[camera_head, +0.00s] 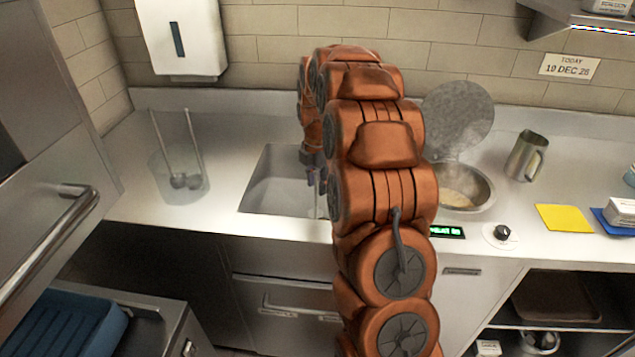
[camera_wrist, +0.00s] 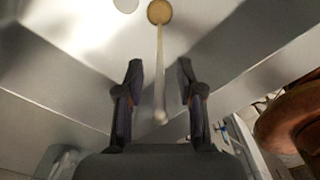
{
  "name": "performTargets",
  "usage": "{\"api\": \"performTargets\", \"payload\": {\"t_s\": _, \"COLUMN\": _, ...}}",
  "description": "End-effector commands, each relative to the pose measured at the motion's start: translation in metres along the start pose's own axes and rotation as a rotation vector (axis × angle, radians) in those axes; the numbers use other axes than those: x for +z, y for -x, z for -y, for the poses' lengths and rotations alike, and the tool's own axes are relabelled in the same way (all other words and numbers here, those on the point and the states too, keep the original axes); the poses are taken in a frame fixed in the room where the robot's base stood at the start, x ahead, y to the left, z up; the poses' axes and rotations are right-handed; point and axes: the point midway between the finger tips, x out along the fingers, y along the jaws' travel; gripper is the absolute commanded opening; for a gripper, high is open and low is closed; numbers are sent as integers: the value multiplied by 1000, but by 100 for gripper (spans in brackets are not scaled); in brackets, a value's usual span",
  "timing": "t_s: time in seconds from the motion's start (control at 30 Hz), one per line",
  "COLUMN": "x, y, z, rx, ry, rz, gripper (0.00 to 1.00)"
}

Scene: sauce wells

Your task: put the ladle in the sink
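My gripper (camera_head: 315,183) is low over the right part of the sink (camera_head: 262,198), partly hidden by my arm in the head view. In the wrist view my gripper (camera_wrist: 160,68) is open, its two fingers apart with gaps on both sides of the ladle's handle. The ladle (camera_wrist: 160,62) shows below, with a round brownish bowl at the top of the picture and a thin handle running down between the fingers. It appears to be inside the sink (camera_wrist: 75,75); whether it rests on the bottom cannot be told. In the head view the ladle is not clearly visible.
A clear container (camera_head: 165,182) with two ladle-like utensils stands left of the sink. Right of my arm are a steaming sauce well (camera_head: 478,188) with its lid (camera_head: 458,115) raised, a metal jug (camera_head: 524,157), a knob (camera_head: 502,233) and a yellow cloth (camera_head: 563,217).

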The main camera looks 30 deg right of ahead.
Motion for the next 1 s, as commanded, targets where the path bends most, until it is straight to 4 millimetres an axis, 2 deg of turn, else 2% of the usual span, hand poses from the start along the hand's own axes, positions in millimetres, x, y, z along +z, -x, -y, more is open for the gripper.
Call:
{"api": "performTargets", "payload": {"t_s": 0.23, "x": 1, "y": 21, "z": -2, "rx": 5, "ry": 1, "rz": 2, "gripper": 37}}
{"api": "performTargets", "payload": {"t_s": 0.7, "x": 0, "y": 94, "z": -2, "rx": 6, "ry": 1, "rz": 2, "gripper": 37}}
{"api": "performTargets", "payload": {"t_s": 1.0, "x": 0, "y": 123, "z": 0, "rx": -1, "ry": 0, "rz": 0, "gripper": 37}}
